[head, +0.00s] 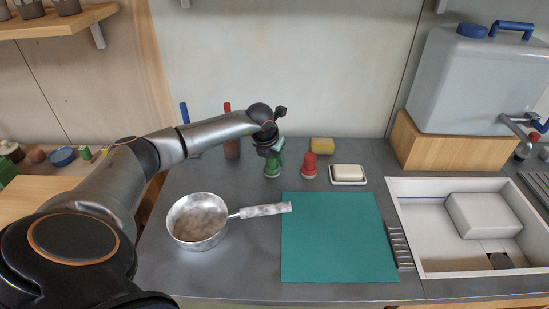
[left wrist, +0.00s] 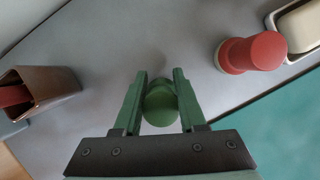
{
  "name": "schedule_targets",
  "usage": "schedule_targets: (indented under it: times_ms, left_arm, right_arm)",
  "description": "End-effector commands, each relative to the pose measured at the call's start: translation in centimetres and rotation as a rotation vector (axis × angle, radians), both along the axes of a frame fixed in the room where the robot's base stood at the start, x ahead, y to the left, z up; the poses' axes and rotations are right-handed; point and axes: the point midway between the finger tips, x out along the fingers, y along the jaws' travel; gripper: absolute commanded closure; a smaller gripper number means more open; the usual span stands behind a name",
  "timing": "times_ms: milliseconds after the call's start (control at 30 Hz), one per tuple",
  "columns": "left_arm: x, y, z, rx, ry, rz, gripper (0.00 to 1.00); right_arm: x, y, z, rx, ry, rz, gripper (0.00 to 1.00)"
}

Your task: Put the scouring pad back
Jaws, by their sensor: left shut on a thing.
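A small yellow block (head: 321,145), which looks like a scouring pad, lies at the back of the grey counter behind the white soap. My left gripper (head: 272,154) is to its left and apart from it. The gripper is shut on a green-topped shaker (head: 272,170), whose rounded green top (left wrist: 161,105) sits between the green fingers (left wrist: 155,102) in the left wrist view. The shaker looks upright at the counter; I cannot tell whether it touches it. My right gripper is not in view.
A red-topped shaker (head: 309,166) and a soap dish (head: 348,182) stand to the right of the gripper. A saucepan (head: 198,222) and a teal mat (head: 338,240) are in front. A sink (head: 415,225) holding a pale block (head: 482,215) is at right, below a water container (head: 470,80).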

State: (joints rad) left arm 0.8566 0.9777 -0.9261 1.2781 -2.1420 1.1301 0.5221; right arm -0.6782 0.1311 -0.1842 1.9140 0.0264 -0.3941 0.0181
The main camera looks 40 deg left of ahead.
Motion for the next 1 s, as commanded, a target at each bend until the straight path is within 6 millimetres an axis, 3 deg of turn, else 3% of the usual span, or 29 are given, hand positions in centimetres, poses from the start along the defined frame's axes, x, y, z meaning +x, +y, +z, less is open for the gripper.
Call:
schedule_targets:
  times_ms: [133, 167, 400, 800, 1000]
  left_arm:
    - [0.0, 0.0, -0.4, 0.000, 0.000, 0.000, 1.00]
    - [0.0, 0.0, -0.4, 0.000, 0.000, 0.000, 0.59]
    - [0.0, 0.0, -0.3, 0.000, 0.001, 0.000, 0.32]
    - [-0.2, 0.0, 0.5, 0.000, 0.000, 0.000, 0.30]
    - [-1.4, -0.4, 3.5, 0.001, -0.003, -0.001, 0.30]
  right_arm:
    - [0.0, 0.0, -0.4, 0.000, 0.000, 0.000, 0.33]
    - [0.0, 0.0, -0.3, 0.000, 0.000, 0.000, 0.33]
    - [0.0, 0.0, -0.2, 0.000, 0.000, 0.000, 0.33]
    - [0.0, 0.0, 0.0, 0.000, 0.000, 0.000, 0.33]
    - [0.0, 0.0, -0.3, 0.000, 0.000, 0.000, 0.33]
